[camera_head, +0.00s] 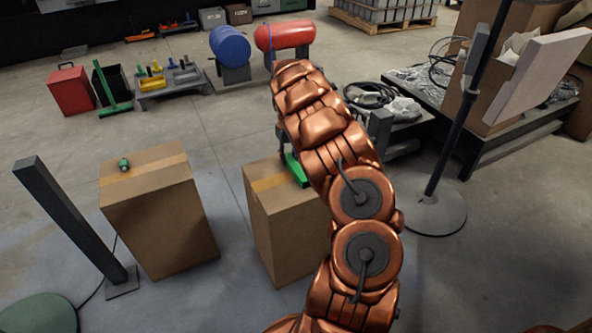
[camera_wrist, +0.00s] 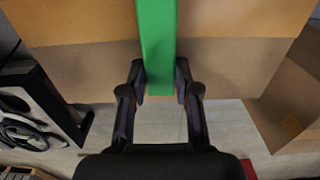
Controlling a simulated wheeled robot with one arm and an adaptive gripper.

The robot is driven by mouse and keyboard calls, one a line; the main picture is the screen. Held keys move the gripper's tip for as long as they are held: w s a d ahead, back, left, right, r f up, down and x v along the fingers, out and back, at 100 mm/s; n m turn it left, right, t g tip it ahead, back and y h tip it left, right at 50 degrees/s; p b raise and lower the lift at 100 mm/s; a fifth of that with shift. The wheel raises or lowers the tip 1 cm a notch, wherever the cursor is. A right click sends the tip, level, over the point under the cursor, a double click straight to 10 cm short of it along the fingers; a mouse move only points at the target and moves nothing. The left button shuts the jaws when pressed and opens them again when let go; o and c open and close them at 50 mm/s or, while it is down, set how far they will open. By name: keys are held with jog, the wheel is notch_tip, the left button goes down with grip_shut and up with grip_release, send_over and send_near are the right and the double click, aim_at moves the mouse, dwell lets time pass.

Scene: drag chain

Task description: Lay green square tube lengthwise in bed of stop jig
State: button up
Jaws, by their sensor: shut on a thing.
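The green square tube (camera_wrist: 157,45) runs up the middle of the wrist view, between the two dark fingers of my gripper (camera_wrist: 160,82). My gripper is shut on it near the tube's near end. In the head view a piece of the green tube (camera_head: 296,170) shows over the right-hand cardboard box, beside my copper arm, which hides the rest. I cannot tell whether the tube touches the box top. I cannot make out the stop jig in either view; a small green object (camera_head: 124,163) on the left box is too small to identify.
The right-hand box (camera_head: 285,235) stands below my gripper, and the left box (camera_head: 160,220) stands apart from it. A dark post (camera_head: 70,220) is at far left. A lamp stand (camera_head: 440,170) and a cluttered low table (camera_head: 415,110) are right of my arm.

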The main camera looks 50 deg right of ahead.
grip_shut()
jog(key=shift+r, duration=0.1)
notch_tip(320, 180, up, 4)
jog(key=shift+f+p, duration=0.2)
jog(key=shift+p, duration=0.4)
jog(key=shift+s+a+f, duration=0.1)
jog(key=shift+s+a, duration=0.05)
jog(key=shift+a, duration=0.2)
jog(key=s+a, duration=0.1)
jog(key=a, duration=0.3)
jog(key=s+a+r+p, duration=0.1)
jog(key=s+a, duration=0.1)
jog(key=a, duration=0.2)
jog(key=s+a, duration=0.2)
jog(key=a, duration=0.3)
jog(key=shift+a+r, duration=0.1)
jog(key=shift+r, duration=0.1)
jog(key=shift+s+a+p, duration=0.25)
jog(key=shift+a+p, duration=0.05)
jog(key=shift+a, duration=0.2)
